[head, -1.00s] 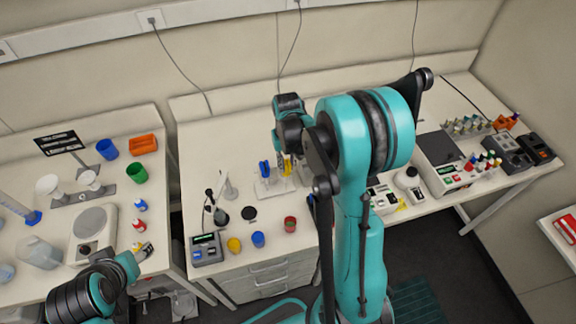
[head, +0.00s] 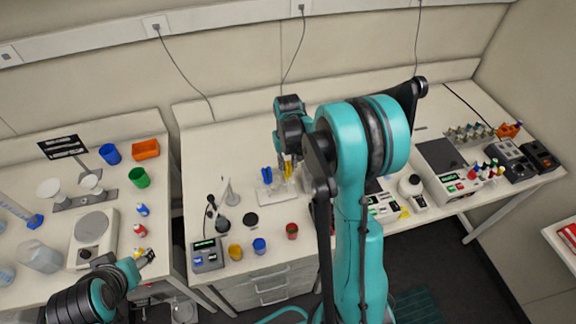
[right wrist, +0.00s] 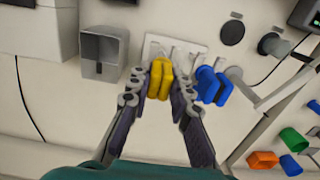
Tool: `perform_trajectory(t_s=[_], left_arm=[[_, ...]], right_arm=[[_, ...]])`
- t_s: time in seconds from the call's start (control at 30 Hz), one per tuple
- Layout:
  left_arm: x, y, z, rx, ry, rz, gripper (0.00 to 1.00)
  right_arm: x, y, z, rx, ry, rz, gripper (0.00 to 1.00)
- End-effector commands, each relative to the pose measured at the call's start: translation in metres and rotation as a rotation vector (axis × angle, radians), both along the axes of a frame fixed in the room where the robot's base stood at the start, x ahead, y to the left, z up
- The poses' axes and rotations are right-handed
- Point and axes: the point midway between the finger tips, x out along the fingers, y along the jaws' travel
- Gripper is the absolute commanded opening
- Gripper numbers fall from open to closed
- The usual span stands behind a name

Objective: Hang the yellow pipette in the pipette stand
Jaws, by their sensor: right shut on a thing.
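The yellow pipette (right wrist: 161,78) is between the fingers of my right gripper (right wrist: 160,84), which is shut on it. In the head view the yellow pipette (head: 289,170) shows beside the blue pipette (head: 267,174), under my right wrist. The white pipette stand (head: 275,192) is on the middle bench. In the right wrist view the pipette stand (right wrist: 186,47) is right at the yellow pipette, with blue pipettes (right wrist: 212,86) to the right. I cannot tell whether the yellow pipette rests in a holder. My left gripper (head: 146,258) is at the lower left, its fingers unclear.
A grey open-fronted box (right wrist: 100,54) stands left of the stand in the right wrist view. In the head view, a small device (head: 207,254) and yellow, blue (head: 259,246) and red (head: 292,231) cups stand at the bench front. My right arm hides part of the bench.

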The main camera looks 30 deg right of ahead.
Motion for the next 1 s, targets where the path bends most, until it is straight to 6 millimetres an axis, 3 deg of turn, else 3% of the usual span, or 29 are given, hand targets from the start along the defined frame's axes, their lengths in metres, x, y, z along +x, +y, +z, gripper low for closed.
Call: perform_trajectory(t_s=[0.93, 0.97, 1.0], left_arm=[[0.0, 0.0, -0.01, 0.0, 0.0, 0.0, 0.56], [0.0, 0.0, -0.01, 0.0, 0.0, 0.0, 0.56], [0.0, 0.0, -0.01, 0.0, 0.0, 0.0, 0.56]], right_arm=[[0.0, 0.0, -0.009, 0.0, 0.0, 0.0, 0.0], [0.0, 0.0, -0.009, 0.0, 0.0, 0.0, 0.25], [0.0, 0.0, -0.009, 0.0, 0.0, 0.0, 0.35]])
